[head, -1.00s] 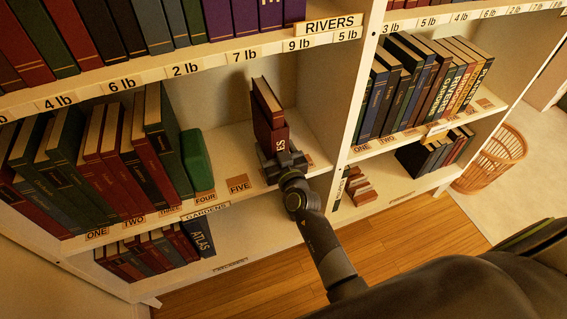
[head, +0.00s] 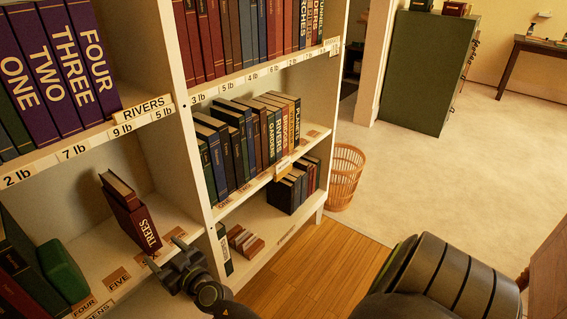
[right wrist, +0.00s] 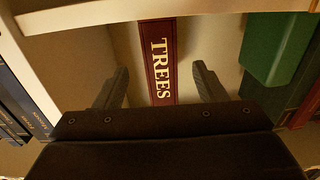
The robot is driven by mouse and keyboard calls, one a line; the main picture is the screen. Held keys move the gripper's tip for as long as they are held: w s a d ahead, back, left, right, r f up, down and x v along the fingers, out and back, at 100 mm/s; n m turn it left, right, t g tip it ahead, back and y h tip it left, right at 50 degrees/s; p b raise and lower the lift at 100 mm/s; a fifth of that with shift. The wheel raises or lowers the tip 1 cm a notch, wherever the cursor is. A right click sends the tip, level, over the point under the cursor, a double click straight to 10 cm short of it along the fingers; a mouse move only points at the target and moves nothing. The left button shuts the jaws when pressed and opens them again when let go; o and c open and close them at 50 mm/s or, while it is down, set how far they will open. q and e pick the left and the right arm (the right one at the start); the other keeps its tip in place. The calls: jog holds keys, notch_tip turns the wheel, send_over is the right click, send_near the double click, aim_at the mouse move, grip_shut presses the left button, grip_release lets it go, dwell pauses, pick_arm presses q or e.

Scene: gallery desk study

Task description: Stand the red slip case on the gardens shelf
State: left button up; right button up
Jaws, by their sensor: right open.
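The red slip case (head: 128,212), lettered TREES, stands spine outward on the middle shelf (head: 85,244), at its right part behind the numbered tags. A partly cut-off sign (head: 97,311) ending in "ENS" is on this shelf's edge. The pale page block of a book shows at the case's top. My right gripper (head: 166,262) is open and empty, in front of the case's foot. In the right wrist view, the spine (right wrist: 160,62) lies beyond and between the open fingers (right wrist: 158,85), with gaps on both sides. My left gripper is out of view.
A green block (head: 63,270) and dark books stand left of the case, with a gap between. The upright panel (head: 190,110) is to its right. Purple volumes (head: 62,75) fill the shelf above. A wicker basket (head: 345,178) stands on the floor at the bookcase's right end.

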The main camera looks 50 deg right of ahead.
jog(key=s+d+f+m+g+h, duration=0.1)
jog(key=s+d+f+g, duration=0.15)
jog(key=s+f, duration=0.5)
jog(key=s+d+f+g+h, duration=0.15)
jog(key=s+d+f, duration=0.25)
jog(key=f, duration=0.6)
jog(key=s+d+f+m+g+h, duration=0.1)
jog(key=s+d+f+g, duration=0.2)
jog(key=s+f, duration=0.35)
jog(key=s+d+f+g, duration=0.3)
jog(key=s+f+g, duration=0.2)
jog(key=s+f, duration=0.8)
jog(key=s+f+g+y, duration=0.1)
jog(key=s+f+g, duration=0.2)
jog(key=s, duration=0.7)
jog(key=s+f+g, duration=0.2)
jog(key=s, duration=0.7)
pick_arm(q)
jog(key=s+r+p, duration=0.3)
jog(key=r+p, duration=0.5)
jog(key=p, duration=0.2)
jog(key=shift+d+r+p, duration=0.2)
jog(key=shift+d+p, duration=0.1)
jog(key=shift+p, duration=0.1)
pick_arm(e)
notch_tip(320, 180, up, 8)
jog(key=s, duration=0.2)
jog(key=shift+s+a+r+n, duration=0.15)
jog(key=shift+s+a+n, duration=0.15)
jog(key=shift+s, duration=0.1)
